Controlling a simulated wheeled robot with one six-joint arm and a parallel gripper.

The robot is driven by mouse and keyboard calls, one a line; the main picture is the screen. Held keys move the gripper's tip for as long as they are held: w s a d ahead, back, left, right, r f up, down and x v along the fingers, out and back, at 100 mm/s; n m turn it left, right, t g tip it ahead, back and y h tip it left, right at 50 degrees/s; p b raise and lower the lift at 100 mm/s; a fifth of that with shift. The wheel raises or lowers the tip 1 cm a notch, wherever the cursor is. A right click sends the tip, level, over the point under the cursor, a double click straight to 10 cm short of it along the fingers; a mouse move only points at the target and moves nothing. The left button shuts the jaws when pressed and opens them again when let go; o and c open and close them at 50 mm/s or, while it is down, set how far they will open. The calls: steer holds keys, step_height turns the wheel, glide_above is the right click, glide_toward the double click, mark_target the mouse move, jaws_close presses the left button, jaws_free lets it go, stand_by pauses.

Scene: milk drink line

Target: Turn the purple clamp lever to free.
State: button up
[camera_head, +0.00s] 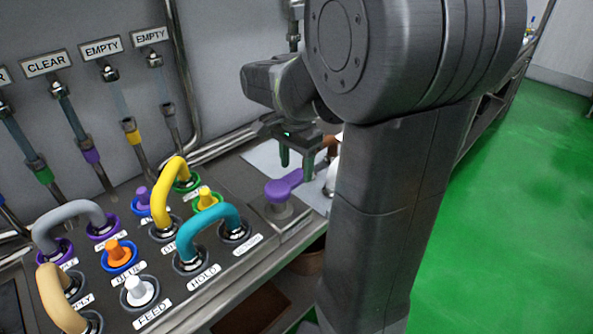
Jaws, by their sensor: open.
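The purple clamp lever (283,188) sits on a grey round base (279,211) at the right end of the panel. Its arm points up and to the right in the picture. My gripper (296,155) is open just above the lever's far end, with its fingers pointing down. I cannot tell whether a finger touches the lever. No label for the lever's positions can be read. My arm hides what stands right of the lever.
Left of the lever, a teal hose (208,218) joins two ports, with yellow, grey and cream hoses beyond. Orange (119,250) and white (136,287) plugs stand nearby. Labelled sight tubes line the back wall. The green floor (500,220) at right is clear.

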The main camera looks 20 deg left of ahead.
steer(key=shift+f, duration=0.9)
steer(key=shift+c, duration=0.3)
jaws_close()
